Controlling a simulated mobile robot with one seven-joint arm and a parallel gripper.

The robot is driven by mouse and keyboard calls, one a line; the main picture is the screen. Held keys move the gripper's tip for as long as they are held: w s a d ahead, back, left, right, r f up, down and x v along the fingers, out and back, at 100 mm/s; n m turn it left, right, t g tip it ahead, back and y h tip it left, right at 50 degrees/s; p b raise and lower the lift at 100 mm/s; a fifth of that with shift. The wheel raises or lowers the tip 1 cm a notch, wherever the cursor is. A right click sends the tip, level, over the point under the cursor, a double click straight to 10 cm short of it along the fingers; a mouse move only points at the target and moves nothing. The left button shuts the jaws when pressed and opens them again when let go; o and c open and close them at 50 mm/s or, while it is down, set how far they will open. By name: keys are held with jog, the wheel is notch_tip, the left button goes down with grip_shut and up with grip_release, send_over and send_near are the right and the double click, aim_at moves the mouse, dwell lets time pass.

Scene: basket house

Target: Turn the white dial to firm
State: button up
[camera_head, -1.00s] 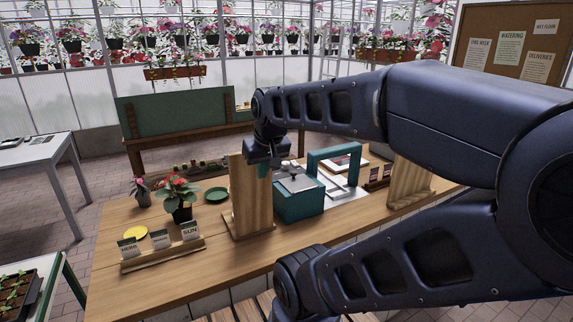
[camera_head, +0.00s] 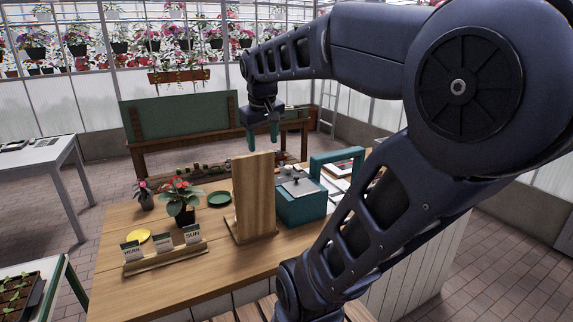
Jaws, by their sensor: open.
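I cannot make out a white dial or a "firm" mark in this view. A teal box (camera_head: 302,209) with a grey top and a small dark knob (camera_head: 296,180) stands on the wooden table (camera_head: 190,268). An upright wooden board (camera_head: 254,195) stands left of the box and hides part of the tabletop behind it. A teal frame (camera_head: 322,160) stands behind the box, partly hidden by my arm. My gripper (camera_head: 262,137) points down above and behind the board's top edge. Its two teal fingers are apart, with nothing seen between them.
A green-backed bench (camera_head: 180,121) stands behind. My arm covers the table's right side.

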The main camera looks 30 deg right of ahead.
jog(key=w+d+r+n+g+h, duration=0.1)
jog(key=w+d+n+g, duration=0.15)
jog(key=w, duration=0.45)
jog(key=w+d+r+n+g, duration=0.1)
jog(key=w+d, duration=0.3)
jog(key=w, duration=0.3)
jog(key=n+g+h, duration=0.1)
jog(key=n+g, duration=0.2)
jog(key=n, duration=0.1)
send_over(288, 166)
jog(key=w+a, duration=0.3)
jog(key=a, duration=0.1)
notch_tip(288, 166, down, 14)
jog(key=f, duration=0.1)
jog(key=x, duration=1)
jog(key=shift+s+d, duration=0.1)
jog(key=shift+d, duration=0.2)
jog(key=c, duration=1)
jog(key=shift+o, duration=0.2)
jog(key=shift+m, duration=0.25)
